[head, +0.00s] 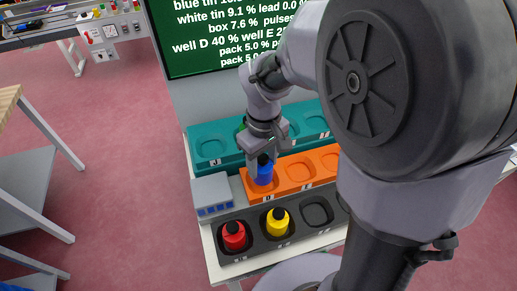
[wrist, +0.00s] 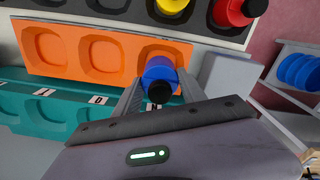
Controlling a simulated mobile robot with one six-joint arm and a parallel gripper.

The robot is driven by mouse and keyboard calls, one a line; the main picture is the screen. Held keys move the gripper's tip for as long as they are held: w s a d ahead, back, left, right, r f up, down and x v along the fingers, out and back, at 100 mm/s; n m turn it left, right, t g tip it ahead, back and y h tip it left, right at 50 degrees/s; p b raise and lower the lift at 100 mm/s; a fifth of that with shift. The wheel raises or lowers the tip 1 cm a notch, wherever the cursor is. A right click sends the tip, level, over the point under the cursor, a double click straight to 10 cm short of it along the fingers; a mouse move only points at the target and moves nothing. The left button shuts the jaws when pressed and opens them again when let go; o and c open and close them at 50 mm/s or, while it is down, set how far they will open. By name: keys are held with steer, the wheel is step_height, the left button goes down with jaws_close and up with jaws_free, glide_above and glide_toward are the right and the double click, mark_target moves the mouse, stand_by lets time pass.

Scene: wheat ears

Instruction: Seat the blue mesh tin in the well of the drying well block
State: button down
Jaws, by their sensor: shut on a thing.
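The blue mesh tin (head: 264,179) has a black cap and is upright in my gripper (head: 262,166). The gripper is shut on it, with one finger on each side, as the wrist view shows the tin (wrist: 158,68) between the fingers. The tin is at the leftmost well, marked D, of the orange well block (head: 281,183). In the wrist view its lower end overlaps that well of the orange block (wrist: 60,70). I cannot tell whether its base touches the well floor. The orange block's other visible wells are empty.
A black block (head: 255,253) in front holds a red tin (head: 234,236) and a yellow tin (head: 278,221). A teal block (head: 198,162) stands behind. A grey box (head: 211,195) stands close left of the orange block. A dark green text screen (head: 190,65) is behind.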

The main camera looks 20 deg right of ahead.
steer(key=shift+f+b, duration=0.9)
steer(key=shift+f, duration=0.4)
steer(key=c, duration=0.6)
jaws_free()
